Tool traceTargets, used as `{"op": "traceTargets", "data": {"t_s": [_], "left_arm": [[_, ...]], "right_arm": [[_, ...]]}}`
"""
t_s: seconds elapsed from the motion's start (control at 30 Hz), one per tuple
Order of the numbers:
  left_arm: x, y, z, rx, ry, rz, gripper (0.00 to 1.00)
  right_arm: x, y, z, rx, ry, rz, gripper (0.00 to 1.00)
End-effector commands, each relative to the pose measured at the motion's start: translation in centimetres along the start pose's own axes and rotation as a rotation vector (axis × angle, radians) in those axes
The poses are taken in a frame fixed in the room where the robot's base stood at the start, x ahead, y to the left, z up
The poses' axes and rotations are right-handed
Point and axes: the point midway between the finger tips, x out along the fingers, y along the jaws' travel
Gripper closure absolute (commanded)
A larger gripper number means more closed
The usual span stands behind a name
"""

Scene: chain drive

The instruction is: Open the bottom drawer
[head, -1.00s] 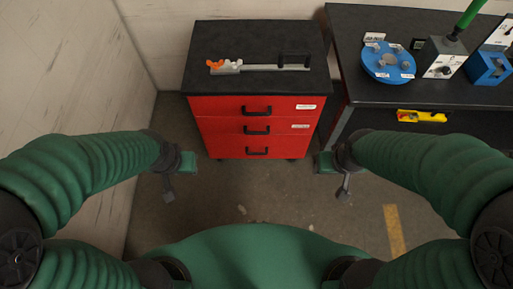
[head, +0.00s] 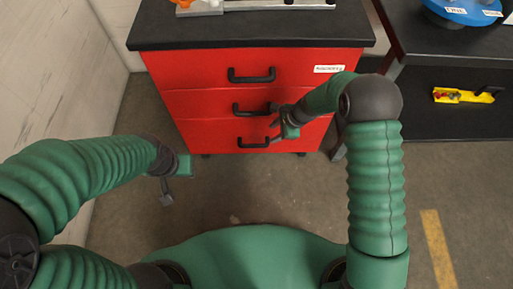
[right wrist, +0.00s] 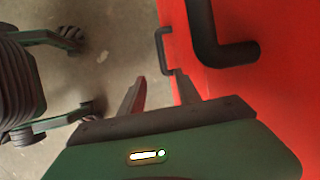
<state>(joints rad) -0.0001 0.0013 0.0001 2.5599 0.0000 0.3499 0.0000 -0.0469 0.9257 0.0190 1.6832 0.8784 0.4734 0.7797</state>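The red cabinet (head: 200,72) has three drawers with black handles, all shut in the head view. The bottom drawer (head: 205,136) has its handle (head: 253,143) low on the front; this handle also shows in the right wrist view (right wrist: 160,45), ahead of the fingers. My right gripper (head: 277,122) is just in front of the cabinet, right of the lower handles. In the right wrist view its two fingers (right wrist: 160,88) are apart with nothing between them. My left gripper (head: 167,192) hangs left of the cabinet, away from it; its opening is unclear.
The middle drawer handle (head: 240,109) is close to my right gripper and looms large in the right wrist view (right wrist: 220,50). A dark workbench (head: 425,50) stands at the right, with a yellow tool (head: 463,96) on its lower shelf. The floor before the cabinet is clear.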

Motion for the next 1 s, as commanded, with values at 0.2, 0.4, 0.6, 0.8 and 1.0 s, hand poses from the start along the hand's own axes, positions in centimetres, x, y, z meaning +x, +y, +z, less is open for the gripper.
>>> {"op": "traceTargets", "data": {"t_s": [0.2,0.4,0.6,0.8,1.0], "left_arm": [[1.1,0.0,0.2,0.0,0.002,0.0,0.64],[3.4,0.0,0.8,0.0,0.001,0.0,0.64],[5.7,0.0,1.3,0.0,0.001,0.0,0.64],[7.4,0.0,1.7,0.0,0.001,0.0,0.64],[7.7,0.0,1.8,0.0,0.001,0.0,0.64]], "right_arm": [[2.4,-0.1,-0.1,0.031,-0.009,-0.003,0.6],[7.6,0.0,-0.3,0.029,-0.008,0.0,0.6],[12.8,0.0,-0.3,0.026,-0.008,0.0,0.6],[16.8,-0.1,-0.1,0.026,-0.007,-0.002,0.6],[17.8,-0.2,0.0,0.027,-0.007,-0.003,0.6]]}}
